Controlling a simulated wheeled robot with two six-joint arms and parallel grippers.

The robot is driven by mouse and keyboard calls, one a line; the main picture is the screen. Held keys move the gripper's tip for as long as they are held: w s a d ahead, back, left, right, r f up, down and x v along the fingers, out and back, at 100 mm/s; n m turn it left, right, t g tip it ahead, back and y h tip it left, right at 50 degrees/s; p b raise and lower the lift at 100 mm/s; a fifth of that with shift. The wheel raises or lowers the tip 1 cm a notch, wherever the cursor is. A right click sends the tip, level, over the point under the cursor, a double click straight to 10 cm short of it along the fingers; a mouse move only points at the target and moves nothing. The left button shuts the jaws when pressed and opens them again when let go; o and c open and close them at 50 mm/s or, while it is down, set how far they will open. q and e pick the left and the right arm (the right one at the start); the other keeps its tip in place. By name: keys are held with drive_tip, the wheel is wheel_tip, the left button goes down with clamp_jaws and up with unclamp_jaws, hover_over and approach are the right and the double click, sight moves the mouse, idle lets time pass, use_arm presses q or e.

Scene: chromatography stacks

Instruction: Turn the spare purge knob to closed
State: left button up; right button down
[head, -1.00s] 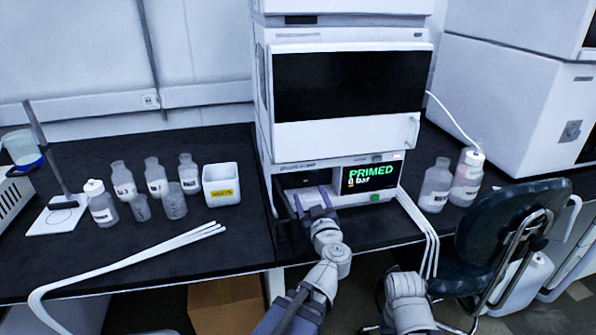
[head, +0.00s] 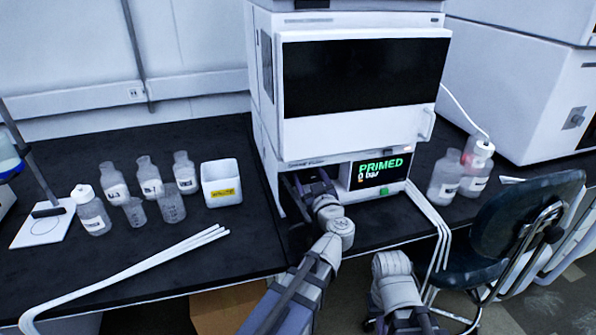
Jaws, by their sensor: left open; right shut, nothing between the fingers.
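The pump module (head: 402,185) is the lowest visible unit of the white chromatography stack. Its display (head: 380,168) reads PRIMED and "0 bar" in part-covered text. My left gripper (head: 311,184) is open, with its fingers at the dark recess left of the display. It covers most of that recess. I cannot make out the spare purge knob; the gripper may hide it. Whether the fingers touch anything is not clear. My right arm's rounded wrist shows at the bottom centre, below the bench edge, but its fingers do not show.
Several bottles and beakers stand on the left bench beside a white box with a yellow label (head: 221,184). White tubes (head: 150,275) lie in front. Two bottles (head: 461,172) stand right of the stack. A dark chair (head: 525,215) is at the right front.

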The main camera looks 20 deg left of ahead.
use_arm(q)
drive_tip(key=shift+w+a, duration=0.15)
drive_tip(key=shift+w, duration=0.05)
drive_tip(key=shift+r, duration=0.1)
drive_tip(key=shift+c, duration=0.3)
clamp_jaws()
